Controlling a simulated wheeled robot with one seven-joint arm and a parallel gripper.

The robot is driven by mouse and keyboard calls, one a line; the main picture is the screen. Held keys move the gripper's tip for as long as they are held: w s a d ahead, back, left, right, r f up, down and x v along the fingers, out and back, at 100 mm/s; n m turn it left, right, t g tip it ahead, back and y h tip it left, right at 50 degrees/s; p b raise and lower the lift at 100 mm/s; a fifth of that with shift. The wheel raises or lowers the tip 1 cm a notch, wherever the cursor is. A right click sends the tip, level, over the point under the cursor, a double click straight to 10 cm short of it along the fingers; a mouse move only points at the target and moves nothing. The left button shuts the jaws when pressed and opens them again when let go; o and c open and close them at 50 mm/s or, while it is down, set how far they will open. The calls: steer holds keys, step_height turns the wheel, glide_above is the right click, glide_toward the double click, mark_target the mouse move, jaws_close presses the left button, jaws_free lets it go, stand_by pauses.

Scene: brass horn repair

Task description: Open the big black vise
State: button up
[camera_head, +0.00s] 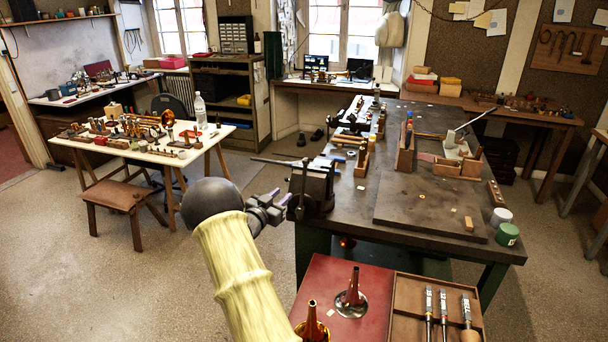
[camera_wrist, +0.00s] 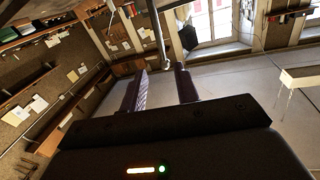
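The big black vise (camera_head: 318,186) is mounted at the near left corner of the dark workbench (camera_head: 345,218). Its dark handle bar (camera_head: 302,190) stands roughly upright on its left side. My gripper (camera_head: 280,198) is just left of this handle, pointing toward it. In the wrist view my gripper (camera_wrist: 161,72) has its two fingers apart. A slim grey bar (camera_wrist: 157,35) with a rounded end shows beyond the fingertips, between them in the picture. I cannot tell whether it touches a finger. The vise's jaw gap is not clear.
A red-topped surface (camera_head: 320,285) with brass parts and a wooden tool tray (camera_head: 402,310) lie in front of the bench. A white table (camera_head: 150,148) full of parts and a brown stool (camera_head: 118,198) stand left. The floor between is clear.

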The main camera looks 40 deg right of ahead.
mark_target(304, 175)
steer(key=p+x, duration=0.5)
steer(key=x, duration=1)
steer(key=shift+d, duration=0.25)
steer(key=shift+f, duration=0.1)
jaws_close()
